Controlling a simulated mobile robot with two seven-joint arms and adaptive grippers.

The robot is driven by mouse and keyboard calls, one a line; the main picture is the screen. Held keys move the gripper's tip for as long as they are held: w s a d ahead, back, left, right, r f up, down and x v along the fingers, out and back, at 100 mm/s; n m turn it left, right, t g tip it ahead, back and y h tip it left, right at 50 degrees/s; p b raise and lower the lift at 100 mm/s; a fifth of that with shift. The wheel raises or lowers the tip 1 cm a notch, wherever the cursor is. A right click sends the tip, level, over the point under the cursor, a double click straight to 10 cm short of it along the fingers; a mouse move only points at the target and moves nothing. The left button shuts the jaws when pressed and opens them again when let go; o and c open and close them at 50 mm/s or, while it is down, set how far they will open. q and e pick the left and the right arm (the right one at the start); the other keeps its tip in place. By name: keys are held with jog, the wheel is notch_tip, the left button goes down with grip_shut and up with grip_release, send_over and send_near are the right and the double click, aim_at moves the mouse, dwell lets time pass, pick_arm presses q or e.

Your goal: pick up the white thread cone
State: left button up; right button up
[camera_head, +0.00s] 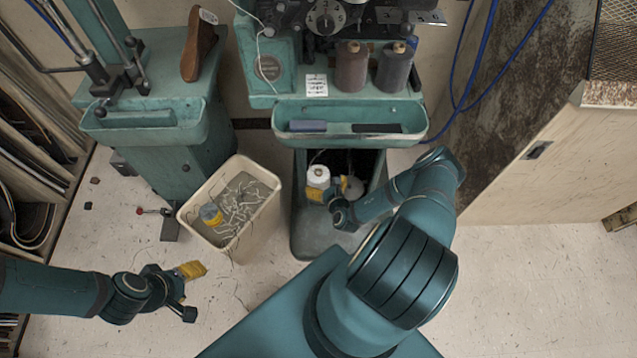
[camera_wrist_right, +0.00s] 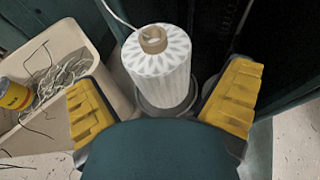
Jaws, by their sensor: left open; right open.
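The white thread cone (camera_head: 318,177) stands upright in the dark lower opening of the green machine. In the right wrist view the white thread cone (camera_wrist_right: 158,70) shows its tan core on top, with a thread running up from it. My right gripper (camera_head: 326,190) is open at the cone. In the right wrist view its yellow fingertips (camera_wrist_right: 165,98) stand apart on either side of the cone, with visible gaps, so the cone is not gripped. My left gripper (camera_head: 193,290) is open and empty above the floor at lower left, in front of the bin.
A cream bin (camera_head: 250,222) with thread scraps and a yellow-labelled can (camera_head: 211,215) stands left of the opening. Brown (camera_head: 351,68) and dark grey (camera_head: 394,68) thread cones stand on the machine above. A wooden cabinet (camera_head: 530,160) is at right.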

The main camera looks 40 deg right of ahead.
aim_at(320, 178)
jog(key=b+x, duration=0.1)
jog(key=x, duration=0.1)
jog(key=f+b+x, duration=0.1)
jog(key=x, duration=0.1)
jog(key=shift+w+f, duration=0.15)
jog(key=shift+w, duration=0.05)
jog(key=shift+w+b, duration=0.3)
jog(key=shift+d, duration=0.1)
jog(key=c, duration=1.1)
